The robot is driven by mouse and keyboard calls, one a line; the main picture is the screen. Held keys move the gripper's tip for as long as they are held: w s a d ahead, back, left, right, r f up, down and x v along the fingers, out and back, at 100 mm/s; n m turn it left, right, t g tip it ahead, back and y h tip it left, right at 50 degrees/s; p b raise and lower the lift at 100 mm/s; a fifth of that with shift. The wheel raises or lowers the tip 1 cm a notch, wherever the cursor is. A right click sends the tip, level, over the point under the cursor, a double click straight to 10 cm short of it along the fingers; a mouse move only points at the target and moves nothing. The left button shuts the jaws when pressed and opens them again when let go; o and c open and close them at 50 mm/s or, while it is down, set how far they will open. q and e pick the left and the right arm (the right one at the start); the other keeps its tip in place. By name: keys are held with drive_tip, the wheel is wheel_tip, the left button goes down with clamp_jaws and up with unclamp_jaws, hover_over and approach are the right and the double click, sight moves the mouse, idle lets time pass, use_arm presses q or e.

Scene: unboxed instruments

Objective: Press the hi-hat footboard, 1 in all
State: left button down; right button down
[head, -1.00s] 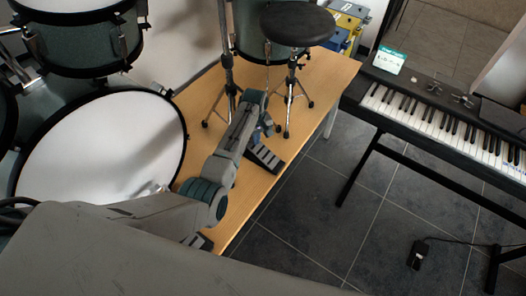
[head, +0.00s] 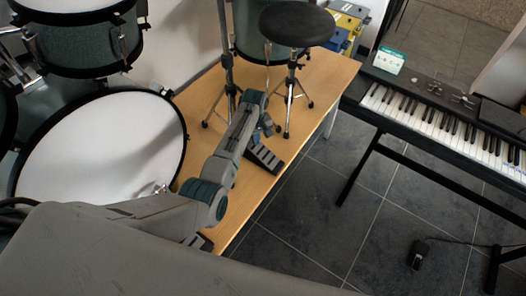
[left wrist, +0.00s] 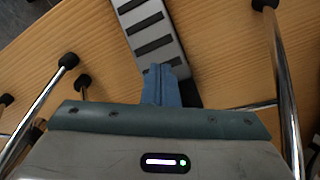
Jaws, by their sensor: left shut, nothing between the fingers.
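The hi-hat footboard (head: 264,158), a grey plate with dark ribs, lies on the wooden platform at the foot of the hi-hat stand. In the left wrist view the footboard (left wrist: 148,30) runs up from the fingertips to the top edge. My left gripper (head: 266,125) reaches down to the heel or stand end of it; I cannot tell which. Its blue fingers (left wrist: 161,80) are shut and empty, and overlap the near end of the board in the picture. Whether they touch it is not clear. My right gripper is not in view.
The wooden platform (head: 325,82) carries a black stool (head: 297,24) on chrome legs and a bass drum (head: 100,150). A second pedal (head: 200,241) shows partly behind my arm. A keyboard (head: 450,118) stands at right. Chrome stand legs (left wrist: 285,95) flank the gripper.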

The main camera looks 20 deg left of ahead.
sight(256, 147)
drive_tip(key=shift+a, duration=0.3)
